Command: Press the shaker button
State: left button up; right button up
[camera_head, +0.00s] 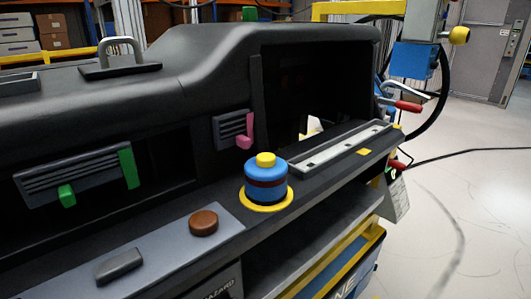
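A blue cylinder (265,184) with a dark red band and a yellow knob (265,160) on top stands upright on the dashboard's ledge, in a yellow ring (264,203). No label shows which control is the shaker button; this capped cylinder looks the most like it. A round brown button (203,222) sits on the grey panel to its left. Neither of my grippers is in view, and nothing touches the cylinder or the brown button.
A dark grey switch (119,266) lies on the front panel. Vents (78,179) with green tabs and a smaller vent with a pink tab (245,132) are set in the dashboard. A metal handle (120,51) rises on top. Red-handled clamps (408,106) stand at right. Open floor lies beyond.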

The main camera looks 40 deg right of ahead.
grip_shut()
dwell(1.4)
